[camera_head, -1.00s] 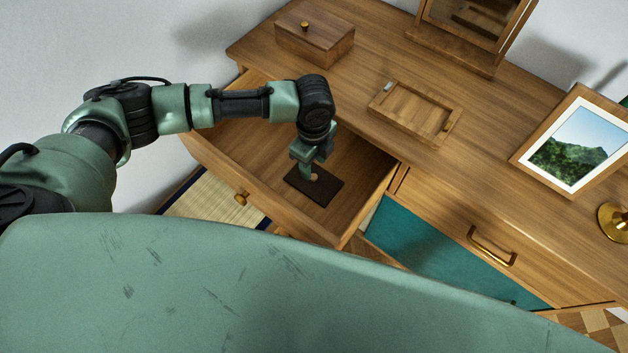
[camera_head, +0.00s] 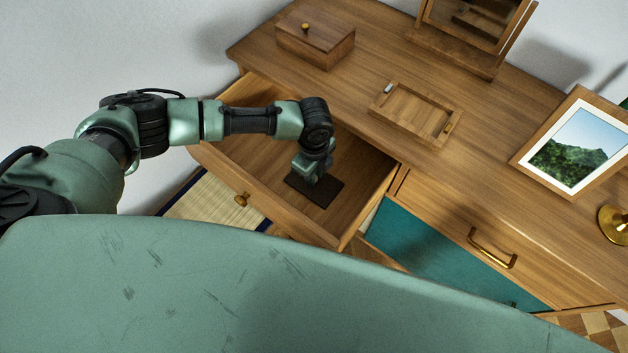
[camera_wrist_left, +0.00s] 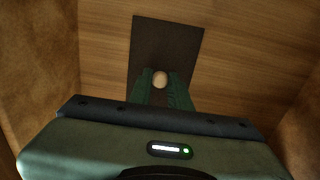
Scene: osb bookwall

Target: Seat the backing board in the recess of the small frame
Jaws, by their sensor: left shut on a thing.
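The backing board (camera_head: 322,190) is a dark, thin rectangle lying in the open drawer. It also shows in the left wrist view (camera_wrist_left: 166,45), with a pale round knob (camera_wrist_left: 160,79) on it. My left gripper (camera_head: 309,179) is down at the board, its fingers shut on the knob. In the head view the gripper hides the knob and part of the board. The small frame (camera_head: 376,104) lies flat on the dresser top, its shallow recess facing up. My right gripper is not in view.
The open drawer's front (camera_head: 285,223) and side walls surround the board. A wooden box (camera_head: 315,40) stands at the back left, a mirror stand (camera_head: 455,52) behind the small frame. A landscape picture (camera_head: 577,143) and a brass base (camera_head: 613,222) are at right.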

